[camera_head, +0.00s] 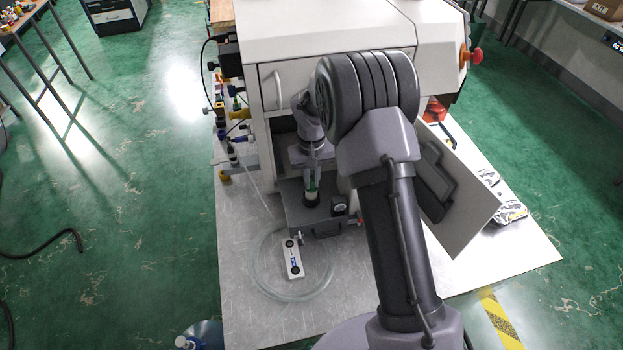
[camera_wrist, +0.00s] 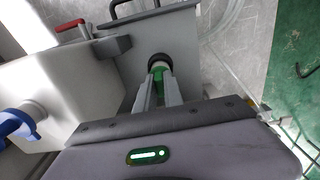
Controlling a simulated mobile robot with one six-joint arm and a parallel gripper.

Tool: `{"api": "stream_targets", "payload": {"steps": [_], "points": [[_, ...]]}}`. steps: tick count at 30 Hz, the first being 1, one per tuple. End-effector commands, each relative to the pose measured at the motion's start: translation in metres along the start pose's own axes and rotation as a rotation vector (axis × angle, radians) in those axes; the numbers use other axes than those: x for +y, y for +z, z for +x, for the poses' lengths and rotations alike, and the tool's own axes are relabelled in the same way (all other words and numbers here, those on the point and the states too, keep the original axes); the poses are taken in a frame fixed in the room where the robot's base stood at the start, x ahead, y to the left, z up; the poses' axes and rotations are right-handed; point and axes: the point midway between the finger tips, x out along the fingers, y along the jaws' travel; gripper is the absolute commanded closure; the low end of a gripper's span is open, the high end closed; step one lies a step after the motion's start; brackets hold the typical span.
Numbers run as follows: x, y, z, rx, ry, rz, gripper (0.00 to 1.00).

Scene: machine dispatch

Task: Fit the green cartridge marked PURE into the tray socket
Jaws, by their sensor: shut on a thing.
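My gripper (camera_head: 313,172) is shut on the green cartridge (camera_head: 312,185) in front of the machine, over the grey tray (camera_head: 293,213). The cartridge has a white band at its lower end. In the wrist view my gripper (camera_wrist: 160,84) holds the green cartridge (camera_wrist: 161,72) between its two fingers. The white end meets a black round socket (camera_wrist: 159,57) on the grey tray (camera_wrist: 125,55). The cartridge looks about upright over the socket; I cannot tell how deep it sits. The mark PURE cannot be read.
The white machine (camera_head: 330,28) stands behind with its front opening partly hidden by my arm. A white device with black knobs (camera_head: 292,258) lies inside a coil of clear tubing (camera_head: 258,285) on the table. An open grey door panel (camera_head: 465,205) stands at the right.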

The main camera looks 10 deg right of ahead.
Motion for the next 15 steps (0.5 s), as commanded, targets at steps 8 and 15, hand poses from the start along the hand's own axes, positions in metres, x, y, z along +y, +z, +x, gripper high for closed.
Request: {"api": "stream_targets", "payload": {"steps": [8,15], "points": [[0.0,0.0,0.007,0.0,0.0,0.0,1.0],[0.0,0.0,0.012,0.0,0.0,0.0,1.0]]}}
